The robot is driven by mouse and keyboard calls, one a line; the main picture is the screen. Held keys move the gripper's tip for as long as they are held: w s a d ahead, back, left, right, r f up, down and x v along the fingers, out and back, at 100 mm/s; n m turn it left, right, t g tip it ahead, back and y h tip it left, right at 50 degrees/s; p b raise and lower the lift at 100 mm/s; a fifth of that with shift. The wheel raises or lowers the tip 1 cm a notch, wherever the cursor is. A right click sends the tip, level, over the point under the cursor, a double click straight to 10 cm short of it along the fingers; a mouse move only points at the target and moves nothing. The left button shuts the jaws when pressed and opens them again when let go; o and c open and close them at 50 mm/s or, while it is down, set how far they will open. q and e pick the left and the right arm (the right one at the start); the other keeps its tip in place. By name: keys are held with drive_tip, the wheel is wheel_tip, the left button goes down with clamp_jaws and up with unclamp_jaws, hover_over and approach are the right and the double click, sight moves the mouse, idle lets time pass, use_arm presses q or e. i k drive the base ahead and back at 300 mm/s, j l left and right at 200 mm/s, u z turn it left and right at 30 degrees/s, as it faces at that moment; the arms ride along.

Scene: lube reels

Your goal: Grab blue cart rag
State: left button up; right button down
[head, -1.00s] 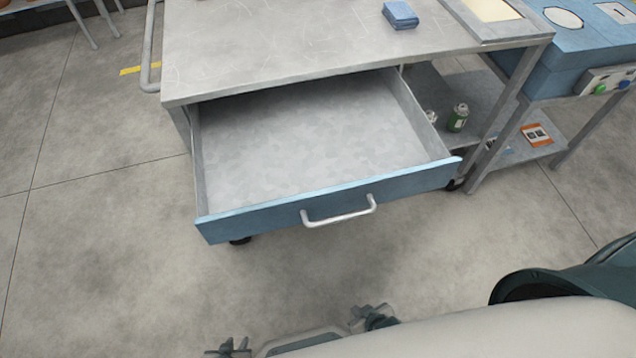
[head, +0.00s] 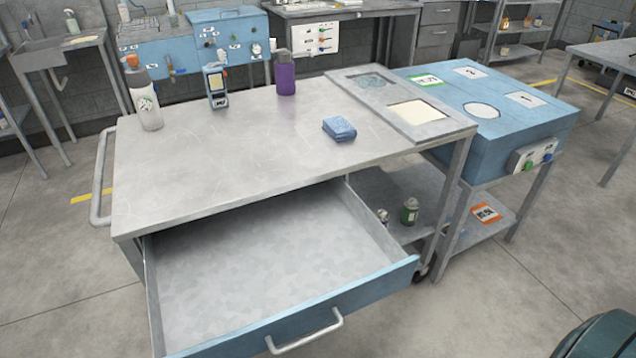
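The blue rag (head: 339,129) is a small folded cloth lying on the grey metal top of the cart (head: 225,150), right of the middle and beside the raised panel. The cart's wide drawer (head: 265,265) is pulled out toward me and looks empty, with a blue front and a metal handle (head: 305,332). Neither of my grippers shows in the current head view.
A white bottle (head: 146,100), a handheld meter (head: 215,86) and a purple bottle (head: 285,73) stand along the cart's back edge. A blue bench (head: 540,115) adjoins on the right. Cans (head: 409,211) stand on the lower shelf. The open drawer juts out in front.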

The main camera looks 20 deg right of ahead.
sight(339, 129)
drive_tip(key=l+z, duration=0.1)
drive_tip(key=l, duration=0.45)
drive_tip(key=l+z, duration=0.1)
drive_tip(key=l, duration=0.5)
drive_tip(key=i+l, duration=0.1)
drive_tip(key=l, duration=0.45)
drive_tip(key=l+z, duration=0.15)
drive_tip(key=l, duration=0.45)
drive_tip(key=i+l+z, duration=0.1)
drive_tip(key=l, duration=0.45)
drive_tip(key=i+l+z, duration=0.1)
drive_tip(key=l, duration=0.45)
